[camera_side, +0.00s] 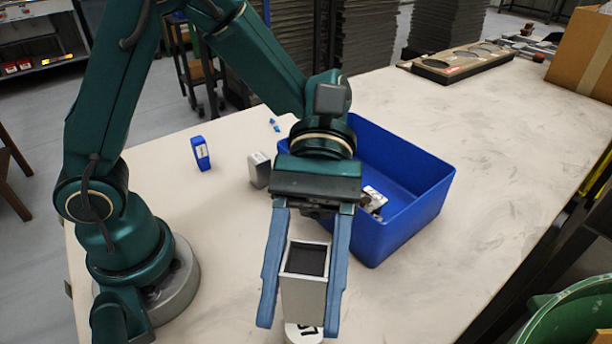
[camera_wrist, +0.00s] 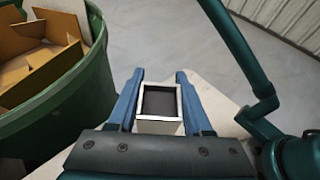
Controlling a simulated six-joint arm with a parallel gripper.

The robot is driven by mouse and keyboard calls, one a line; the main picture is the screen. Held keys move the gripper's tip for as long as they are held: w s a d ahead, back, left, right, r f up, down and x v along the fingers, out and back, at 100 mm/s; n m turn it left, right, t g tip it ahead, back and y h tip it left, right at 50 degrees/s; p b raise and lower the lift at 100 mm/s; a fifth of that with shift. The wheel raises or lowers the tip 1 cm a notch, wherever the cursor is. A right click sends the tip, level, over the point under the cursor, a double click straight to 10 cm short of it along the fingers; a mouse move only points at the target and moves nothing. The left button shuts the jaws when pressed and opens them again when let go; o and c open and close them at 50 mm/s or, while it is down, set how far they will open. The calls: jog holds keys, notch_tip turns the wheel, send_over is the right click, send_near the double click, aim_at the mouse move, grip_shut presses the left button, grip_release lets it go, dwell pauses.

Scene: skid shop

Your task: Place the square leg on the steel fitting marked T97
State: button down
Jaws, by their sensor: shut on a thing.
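The square leg (camera_side: 304,290) is a pale grey, upright square tube with a dark opening at its top. My gripper (camera_side: 299,318) is shut on it, one blue finger on each side. The leg (camera_wrist: 158,127) also shows between the fingers (camera_wrist: 161,78) in the wrist view. A round, pale steel fitting (camera_side: 291,334) with black marking shows just under the leg, at the bottom edge of the side view. The leg and frame edge hide part of it, and I cannot read the marking as T97. I cannot tell whether leg and fitting touch.
A blue bin (camera_side: 412,215) holding small metal pieces stands behind my gripper. A grey block (camera_side: 259,171) and a blue block (camera_side: 201,153) stand left of the bin. A green barrel (camera_wrist: 78,115) stands beyond the table edge.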

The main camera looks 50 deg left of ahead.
aim_at(303, 305)
jog(key=shift+f, duration=2.2)
jog(key=shift+c, duration=1.6)
grip_release()
